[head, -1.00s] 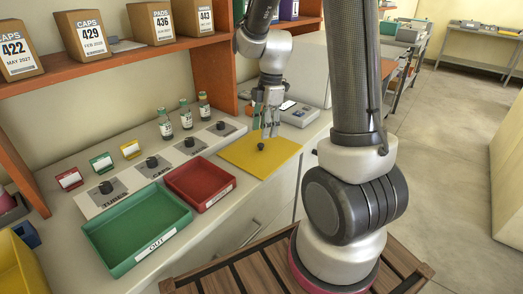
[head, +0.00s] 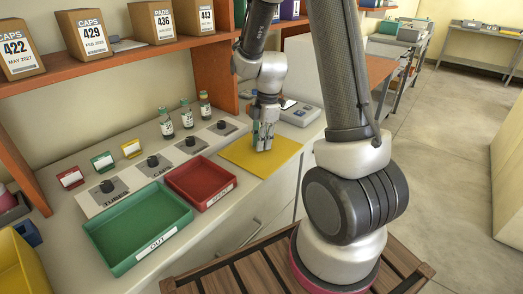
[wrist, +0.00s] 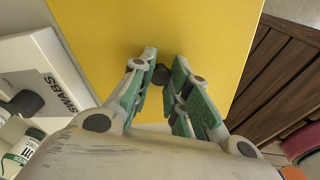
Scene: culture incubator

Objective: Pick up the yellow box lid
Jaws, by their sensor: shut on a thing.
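The yellow box lid (head: 241,153) is a flat square panel at the right part of the counter. It also fills the upper middle of the wrist view (wrist: 205,28). A small dark knob (wrist: 160,75) stands on it. My gripper (head: 263,146) is directly over the lid, pointing down, with its fingertips at the knob. In the wrist view, my gripper (wrist: 161,72) is shut on the knob, one green-padded finger on each side. The knob is hidden behind the fingers in the head view. The lid looks level, and I see no clear gap under it.
A red tray (head: 222,195) and a green tray (head: 155,252) lie left of the lid. Several dark-knobbed plates line the counter, including one labelled SWABS (wrist: 55,92). Small bottles (head: 187,116) stand behind. A grey device (head: 300,115) and an orange shelf post (head: 214,75) are near my arm.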

